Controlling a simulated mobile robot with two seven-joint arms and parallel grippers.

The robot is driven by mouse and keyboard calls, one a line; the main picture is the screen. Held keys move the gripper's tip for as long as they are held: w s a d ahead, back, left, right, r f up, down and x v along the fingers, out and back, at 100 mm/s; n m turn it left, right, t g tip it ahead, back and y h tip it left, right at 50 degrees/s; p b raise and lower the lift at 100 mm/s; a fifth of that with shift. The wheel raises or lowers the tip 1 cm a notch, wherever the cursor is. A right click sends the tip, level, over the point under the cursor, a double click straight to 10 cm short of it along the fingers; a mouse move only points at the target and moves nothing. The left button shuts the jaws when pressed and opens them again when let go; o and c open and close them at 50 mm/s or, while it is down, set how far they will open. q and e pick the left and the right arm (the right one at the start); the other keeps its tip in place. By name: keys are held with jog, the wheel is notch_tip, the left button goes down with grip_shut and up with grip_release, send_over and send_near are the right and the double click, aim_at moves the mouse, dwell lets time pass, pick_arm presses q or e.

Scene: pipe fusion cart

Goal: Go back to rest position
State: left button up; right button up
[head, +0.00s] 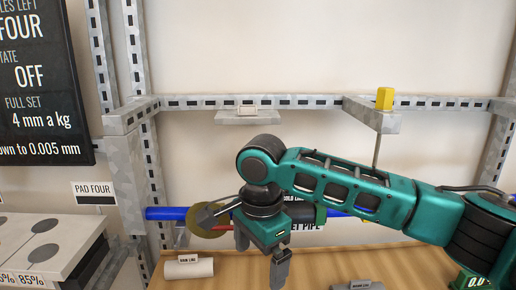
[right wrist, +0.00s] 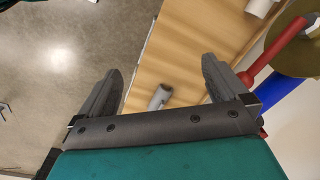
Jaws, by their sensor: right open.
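My right gripper (head: 280,268) hangs over the wooden bench in the head view, fingers pointing down at the end of my teal arm. The right wrist view shows its two fingers (right wrist: 162,68) spread wide with nothing between them. A grey fitting (right wrist: 160,97) lies on the bench beyond the fingers, apart from them. A blue pipe (head: 170,213) runs across behind my right wrist, which hides part of it. A brass-coloured disc (head: 207,222) sits around or against that pipe, left of the gripper. My left gripper is not in view.
A white labelled cylinder (head: 188,269) lies on the wooden bench (head: 235,268). A yellow block (head: 384,98) stands on a small shelf bracket (head: 362,110) of the metal rack. A red bar (right wrist: 280,50) is close to the right finger's side in the wrist view. A dark sign (head: 35,80) hangs left.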

jog(key=s+a+f+n+t+y, duration=0.1)
jog(key=a+f+n+t+y, duration=0.1)
jog(key=a+f+n+y, duration=0.35)
jog(key=s+a+f+n+t+y, duration=0.2)
jog(key=f+y, duration=0.1)
jog(key=f, duration=0.6)
jog(key=s+d+f+n+t+h, duration=0.2)
jog(key=s+d+f, duration=0.2)
jog(key=d, duration=0.4)
jog(key=s+d+f+n+t+h, duration=0.2)
jog(key=s+d+f, duration=0.2)
jog(key=d, duration=0.4)
jog(key=s+d+f+n+t+h, duration=0.2)
jog(key=s+d+f, duration=0.3)
jog(key=d, duration=0.4)
jog(key=shift+h, duration=0.35)
jog(key=shift+s, duration=0.1)
